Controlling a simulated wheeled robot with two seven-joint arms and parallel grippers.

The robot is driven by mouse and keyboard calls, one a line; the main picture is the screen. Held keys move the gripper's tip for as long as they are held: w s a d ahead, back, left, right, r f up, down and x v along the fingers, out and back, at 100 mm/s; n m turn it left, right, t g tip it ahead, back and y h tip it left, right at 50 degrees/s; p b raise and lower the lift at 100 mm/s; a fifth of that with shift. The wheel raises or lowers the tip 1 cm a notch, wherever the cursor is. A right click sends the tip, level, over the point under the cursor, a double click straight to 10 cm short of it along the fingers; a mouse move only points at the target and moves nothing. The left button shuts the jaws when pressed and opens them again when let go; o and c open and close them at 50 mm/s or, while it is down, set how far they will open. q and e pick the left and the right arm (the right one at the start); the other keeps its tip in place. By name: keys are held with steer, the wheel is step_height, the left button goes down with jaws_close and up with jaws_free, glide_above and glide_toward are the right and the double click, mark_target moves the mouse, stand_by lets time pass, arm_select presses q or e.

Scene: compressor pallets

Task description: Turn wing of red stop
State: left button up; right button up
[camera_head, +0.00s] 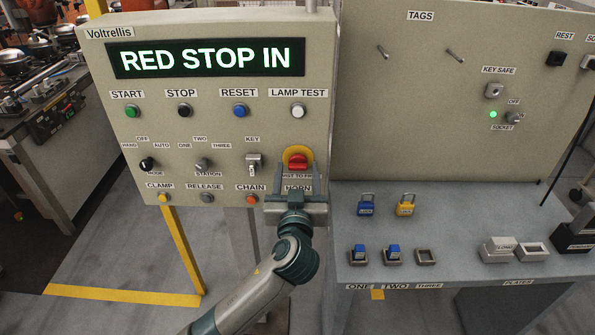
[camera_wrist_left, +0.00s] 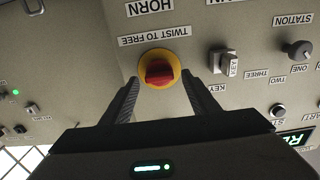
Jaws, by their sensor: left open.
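The red stop (camera_head: 298,159) is a red button with a wing on a yellow round collar, low on the right side of the control panel (camera_head: 215,115). In the left wrist view the red stop (camera_wrist_left: 158,72) appears upside down, beside a "TWIST TO FREE" label, its wing lying roughly across the picture. My left gripper (camera_head: 298,172) is open, pointing at the panel, with one finger on each side of the stop. In the wrist view, gaps show between the fingers and the red wing; depth is hard to tell. My right gripper is not in view.
The panel's display (camera_head: 208,59) reads "RED STOP IN". The key switch (camera_head: 254,162) is close to the left of the stop. A grey shelf (camera_head: 450,225) at right holds a blue padlock (camera_head: 366,204), a yellow padlock (camera_head: 405,205) and small blocks.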

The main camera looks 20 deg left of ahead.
arm_select(q)
steer(key=c, duration=1.1)
steer(key=shift+o, duration=0.2)
steer(key=shift+m, duration=0.3)
steer(key=shift+d+r+m+p, duration=0.1)
steer(key=shift+m+p, duration=0.25)
steer(key=shift+m, duration=0.45)
steer(key=m+p, duration=0.2)
steer(key=m, duration=0.2)
steer(key=shift+m, duration=0.4)
